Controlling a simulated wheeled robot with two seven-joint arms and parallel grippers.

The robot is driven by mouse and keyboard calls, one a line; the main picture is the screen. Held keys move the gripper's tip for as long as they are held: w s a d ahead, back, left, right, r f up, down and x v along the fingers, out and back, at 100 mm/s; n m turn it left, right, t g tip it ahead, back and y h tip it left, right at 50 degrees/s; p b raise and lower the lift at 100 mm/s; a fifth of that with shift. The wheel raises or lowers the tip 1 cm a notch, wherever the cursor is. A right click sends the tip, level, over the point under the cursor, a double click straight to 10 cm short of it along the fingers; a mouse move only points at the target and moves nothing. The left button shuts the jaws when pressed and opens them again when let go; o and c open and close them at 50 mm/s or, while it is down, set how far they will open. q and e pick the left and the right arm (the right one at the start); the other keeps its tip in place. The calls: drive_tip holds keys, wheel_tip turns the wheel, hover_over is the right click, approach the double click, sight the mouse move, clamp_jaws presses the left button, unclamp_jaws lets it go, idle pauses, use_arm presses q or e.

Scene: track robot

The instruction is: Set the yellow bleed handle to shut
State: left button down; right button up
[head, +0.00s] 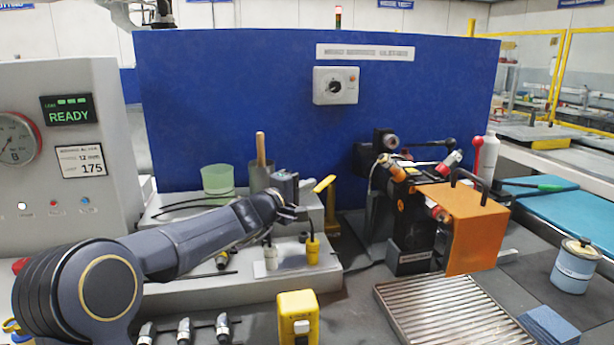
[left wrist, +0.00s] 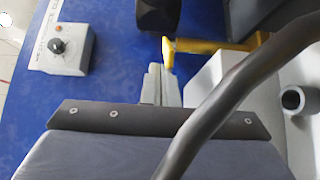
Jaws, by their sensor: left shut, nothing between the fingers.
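The yellow bleed handle (head: 325,184) sticks up at a slant on the grey bench fixture, left of the black and orange assembly. In the left wrist view the yellow handle (left wrist: 168,52) has its end just beyond my fingertips. My left gripper (head: 292,213) is shut and empty, just left of and below the handle. Its closed fingers (left wrist: 157,78) also show in the left wrist view. I cannot tell whether they touch the handle. The handle's pivot is partly hidden. My right gripper is not in view.
A blue panel (head: 240,90) with a grey knob box (head: 336,86) stands behind. An orange box (head: 465,229) and black assembly stand right. A green cup (head: 217,180) is behind my arm. A dark curved hose (left wrist: 230,90) crosses the left wrist view.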

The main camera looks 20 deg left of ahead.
use_arm(q)
drive_tip(key=s+d+r+p, duration=0.3)
drive_tip(key=s+d+r, duration=0.3)
drive_tip(key=s+r, duration=0.6)
drive_tip(key=w+a+f+h+p, duration=0.1)
drive_tip(key=w+a+f+p, duration=0.1)
drive_tip(key=a+f+p, duration=0.85)
drive_tip(key=shift+m, duration=0.3)
drive_tip(key=w+d, duration=0.1)
drive_tip(key=w, duration=0.2)
drive_tip(key=w+d+f, duration=0.1)
drive_tip(key=w, duration=0.2)
drive_tip(key=w+d+f, duration=0.1)
drive_tip(key=w+d, duration=0.1)
drive_tip(key=w, duration=0.2)
drive_tip(key=shift+f, duration=0.1)
